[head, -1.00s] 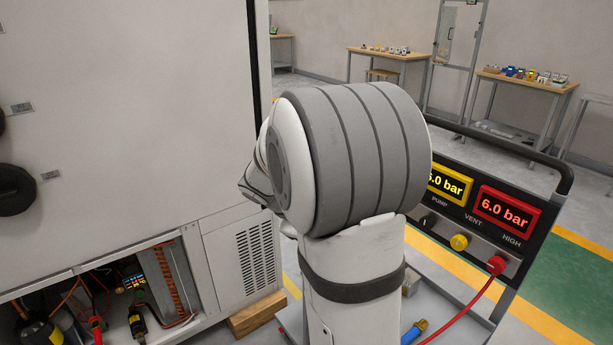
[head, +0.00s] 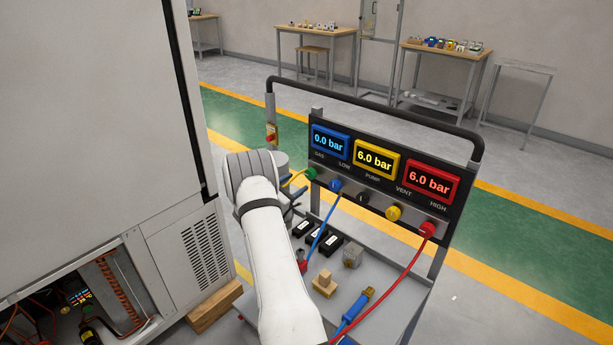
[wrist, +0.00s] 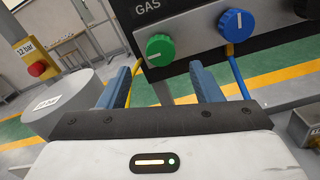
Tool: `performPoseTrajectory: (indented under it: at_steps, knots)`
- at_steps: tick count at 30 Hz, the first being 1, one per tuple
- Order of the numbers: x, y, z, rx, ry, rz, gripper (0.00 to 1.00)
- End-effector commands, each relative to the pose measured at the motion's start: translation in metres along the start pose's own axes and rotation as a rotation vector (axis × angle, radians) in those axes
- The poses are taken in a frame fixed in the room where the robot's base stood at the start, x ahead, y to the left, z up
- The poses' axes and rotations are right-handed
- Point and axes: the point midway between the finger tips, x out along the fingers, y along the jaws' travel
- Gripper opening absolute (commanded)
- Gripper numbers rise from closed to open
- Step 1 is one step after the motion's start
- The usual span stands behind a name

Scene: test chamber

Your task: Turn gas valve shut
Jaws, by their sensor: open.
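The green knob (head: 310,174) sits under the GAS label at the panel's left end, below a blue display reading 0.0 bar. In the wrist view the green knob (wrist: 160,50) shows a short white mark near its lower left. My gripper (wrist: 160,74) is open, its two blue fingers apart and empty. The knob appears just ahead of the gap between the fingertips; I see no contact. In the head view my arm hides most of the gripper; bits of blue finger (head: 296,194) show beside its end.
A blue knob (wrist: 237,24) is close right of the green one. A yellow hose (wrist: 157,90) hangs below the green knob. A grey cylinder (wrist: 62,100) stands close left of the fingers. A red button (wrist: 37,68) is farther left. The white cabinet (head: 95,110) borders my arm's left.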

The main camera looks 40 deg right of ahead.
Motion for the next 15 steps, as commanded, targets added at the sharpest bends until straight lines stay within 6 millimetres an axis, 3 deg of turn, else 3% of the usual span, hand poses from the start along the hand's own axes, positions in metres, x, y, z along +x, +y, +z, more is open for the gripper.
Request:
performPoseTrajectory:
  at_steps: [9,15]
  knots:
    - [0.051,-0.001,0.002,0.0,-0.001,-0.003,0.59]
    - [0.069,-0.002,0.001,0.0,0.0,-0.003,0.59]
